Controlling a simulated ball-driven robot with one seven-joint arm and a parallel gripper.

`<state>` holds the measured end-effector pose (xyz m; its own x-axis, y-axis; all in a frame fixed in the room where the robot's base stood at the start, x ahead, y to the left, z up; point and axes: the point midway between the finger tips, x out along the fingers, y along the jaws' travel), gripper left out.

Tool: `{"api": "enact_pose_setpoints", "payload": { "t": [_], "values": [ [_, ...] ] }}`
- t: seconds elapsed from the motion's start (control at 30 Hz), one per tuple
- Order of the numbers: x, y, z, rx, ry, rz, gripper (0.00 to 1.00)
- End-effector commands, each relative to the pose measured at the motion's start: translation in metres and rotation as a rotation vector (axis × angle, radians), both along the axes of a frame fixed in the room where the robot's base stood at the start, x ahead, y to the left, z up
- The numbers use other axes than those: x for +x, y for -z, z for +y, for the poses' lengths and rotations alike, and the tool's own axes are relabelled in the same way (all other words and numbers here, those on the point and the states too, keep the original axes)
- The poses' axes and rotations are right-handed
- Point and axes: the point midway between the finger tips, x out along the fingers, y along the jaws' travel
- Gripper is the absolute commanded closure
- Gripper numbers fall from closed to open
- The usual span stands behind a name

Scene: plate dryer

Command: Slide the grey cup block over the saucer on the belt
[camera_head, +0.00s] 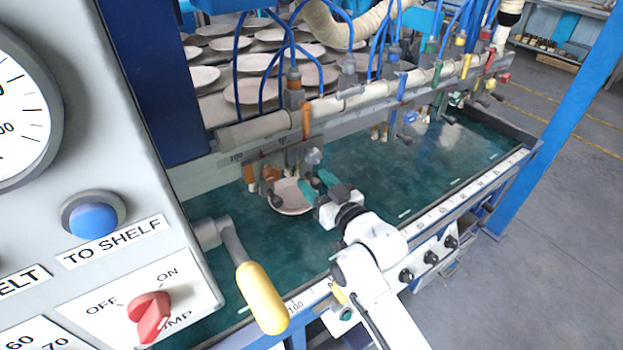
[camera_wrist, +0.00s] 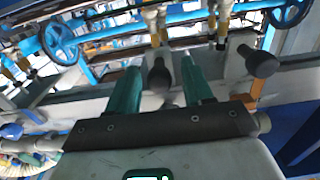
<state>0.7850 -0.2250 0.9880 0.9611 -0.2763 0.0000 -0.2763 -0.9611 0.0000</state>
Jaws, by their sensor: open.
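A pale round saucer (camera_head: 291,198) lies on the green belt (camera_head: 375,170), below the near-left end of the rail. A grey block's knob (camera_head: 313,157) sticks out from the rail just beyond the saucer's upper right; whether its cups line up with the saucer I cannot tell. My gripper (camera_head: 318,187), with teal fingers, is open beside the saucer's right edge. In the wrist view a dark knob (camera_wrist: 160,76) on a grey stem stands between the spread fingers; contact is unclear. The saucer is not clear in that view.
An orange-marked block with a dark knob (camera_wrist: 265,60) sits close beside. Other coloured blocks with blue hoses line the rail (camera_head: 370,95). A control panel (camera_head: 110,200) and yellow handle (camera_head: 262,297) stand at left. The belt to the right is clear.

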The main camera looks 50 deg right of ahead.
Motion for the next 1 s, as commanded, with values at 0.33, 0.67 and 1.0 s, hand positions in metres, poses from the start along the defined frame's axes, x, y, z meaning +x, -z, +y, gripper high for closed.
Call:
{"api": "enact_pose_setpoints", "payload": {
  "t": [0.33, 0.67, 1.0],
  "values": [
    [-0.061, 0.003, 0.018, 0.000, 0.000, 0.003, 0.49],
    [-0.080, 0.000, 0.024, 0.000, 0.000, 0.000, 0.49],
    [-0.080, 0.000, 0.024, 0.000, 0.000, 0.000, 0.49]
  ]
}}
